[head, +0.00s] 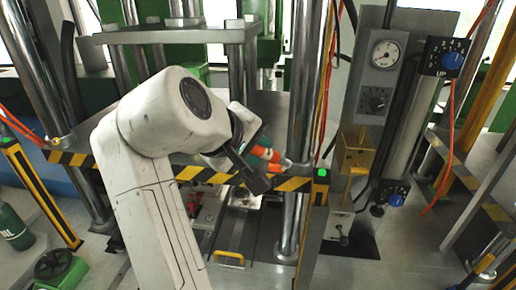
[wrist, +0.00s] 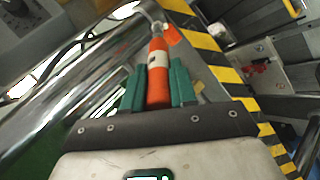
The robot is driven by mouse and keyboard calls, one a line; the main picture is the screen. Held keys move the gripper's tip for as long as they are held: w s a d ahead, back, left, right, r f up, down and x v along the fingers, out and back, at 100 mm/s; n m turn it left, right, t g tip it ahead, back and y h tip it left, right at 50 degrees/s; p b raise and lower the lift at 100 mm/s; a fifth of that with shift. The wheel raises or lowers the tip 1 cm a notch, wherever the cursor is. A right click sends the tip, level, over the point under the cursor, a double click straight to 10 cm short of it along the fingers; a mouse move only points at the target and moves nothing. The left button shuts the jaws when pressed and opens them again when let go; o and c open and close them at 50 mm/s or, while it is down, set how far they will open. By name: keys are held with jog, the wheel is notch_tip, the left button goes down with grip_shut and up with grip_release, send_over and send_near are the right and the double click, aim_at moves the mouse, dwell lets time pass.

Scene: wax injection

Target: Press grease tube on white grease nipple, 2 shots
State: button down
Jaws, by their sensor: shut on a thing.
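The grease tube (wrist: 158,75) is orange with a pale band and stands between the green fingers of my gripper (wrist: 159,88) in the wrist view. My gripper is shut on it. The tube's narrow far end points away from my palm, close to a bent shiny metal part. I cannot tell whether they touch. In the head view the orange tube (head: 266,153) shows at my gripper (head: 262,148), beside the chrome column and above the striped edge. I cannot clearly make out the white grease nipple in either view.
A yellow-and-black striped edge (head: 205,175) runs along the machine. A thick chrome column (head: 303,90) stands close to my gripper. Control boxes with a gauge (head: 385,54) and blue knobs (head: 453,60) are at the right. A green oil bottle (head: 14,228) stands at the left.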

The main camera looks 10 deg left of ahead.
jog(key=shift+a+r, duration=0.1)
jog(key=shift+r, duration=0.05)
jog(key=v, duration=0.5)
jog(key=shift+a+r, duration=0.35)
jog(key=shift+a, duration=0.05)
jog(key=shift+s+a, duration=0.1)
dwell(0.6)
